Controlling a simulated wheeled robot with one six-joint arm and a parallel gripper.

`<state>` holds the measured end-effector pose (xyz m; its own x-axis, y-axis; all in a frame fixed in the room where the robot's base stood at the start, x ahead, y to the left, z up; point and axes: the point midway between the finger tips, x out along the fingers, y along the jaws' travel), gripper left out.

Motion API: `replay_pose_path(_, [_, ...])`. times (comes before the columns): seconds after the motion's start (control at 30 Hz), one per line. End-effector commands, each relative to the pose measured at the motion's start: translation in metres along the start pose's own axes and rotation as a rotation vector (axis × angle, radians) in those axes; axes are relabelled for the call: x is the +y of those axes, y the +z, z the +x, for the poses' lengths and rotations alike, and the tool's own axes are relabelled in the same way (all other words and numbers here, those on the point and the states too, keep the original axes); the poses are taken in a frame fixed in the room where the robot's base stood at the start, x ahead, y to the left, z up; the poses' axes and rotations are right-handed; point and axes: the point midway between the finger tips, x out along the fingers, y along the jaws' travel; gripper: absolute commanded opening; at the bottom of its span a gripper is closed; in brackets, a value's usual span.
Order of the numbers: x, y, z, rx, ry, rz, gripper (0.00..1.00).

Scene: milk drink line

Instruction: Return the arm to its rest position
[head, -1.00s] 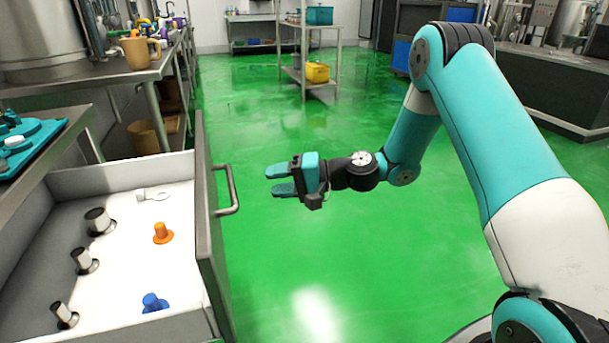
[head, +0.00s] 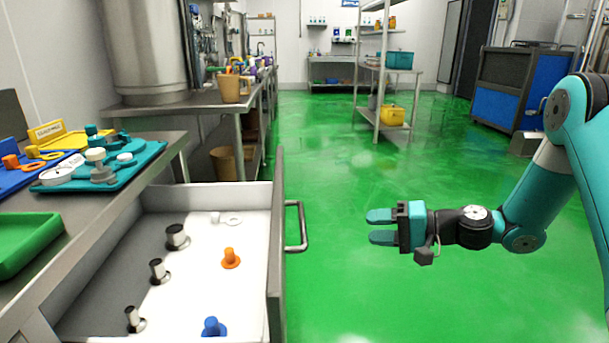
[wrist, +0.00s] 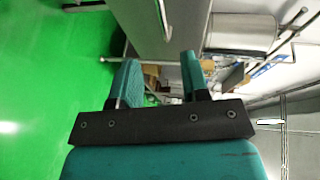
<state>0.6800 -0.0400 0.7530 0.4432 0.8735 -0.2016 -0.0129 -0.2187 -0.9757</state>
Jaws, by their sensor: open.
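My gripper (head: 382,227) is open and empty, with two teal fingers pointing left in the head view. It hangs over the green floor, to the right of the open drawer's handle (head: 300,226) and apart from it. In the wrist view both fingers of my gripper (wrist: 160,85) stand apart with nothing between them. My arm (head: 540,195) reaches in from the right with its elbow bent.
The open drawer (head: 278,250) holds an orange piece (head: 231,259), a blue piece (head: 212,327) and several metal pieces. A teal tray (head: 140,172), blue and yellow trays and a green tray (head: 25,240) lie on the counter. A shelf cart (head: 385,110) stands behind. Floor around my gripper is clear.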

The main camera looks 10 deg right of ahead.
Motion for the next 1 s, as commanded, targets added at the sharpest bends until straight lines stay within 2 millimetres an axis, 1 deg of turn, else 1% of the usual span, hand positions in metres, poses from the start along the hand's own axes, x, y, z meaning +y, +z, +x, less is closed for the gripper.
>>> replay_pose_path(0.07, [-0.014, 0.013, 0.008, -0.051, 0.033, -0.046, 0.42])
replay_pose_path(0.17, [-0.038, 0.044, 0.021, -0.163, 0.118, -0.142, 0.42])
replay_pose_path(0.2, [-0.049, 0.061, 0.025, -0.218, 0.163, -0.190, 0.42])
replay_pose_path(0.27, [-0.063, 0.088, 0.029, -0.301, 0.237, -0.266, 0.42])
replay_pose_path(0.3, [-0.072, 0.107, 0.029, -0.354, 0.286, -0.317, 0.42])
replay_pose_path(0.37, [-0.083, 0.134, 0.026, -0.426, 0.359, -0.391, 0.42])
replay_pose_path(0.4, [-0.089, 0.151, 0.022, -0.469, 0.406, -0.438, 0.42])
replay_pose_path(0.5, [-0.102, 0.191, 0.007, -0.559, 0.517, -0.545, 0.42])
replay_pose_path(0.6, [-0.109, 0.221, -0.011, -0.620, 0.609, -0.629, 0.42])
replay_pose_path(0.7, [-0.113, 0.243, -0.029, -0.659, 0.682, -0.693, 0.42])
replay_pose_path(0.93, [-0.115, 0.281, -0.071, -0.708, 0.813, -0.805, 0.42])
replay_pose_path(1.0, [-0.139, 0.277, -0.076, -0.710, 0.819, -0.798, 0.42])
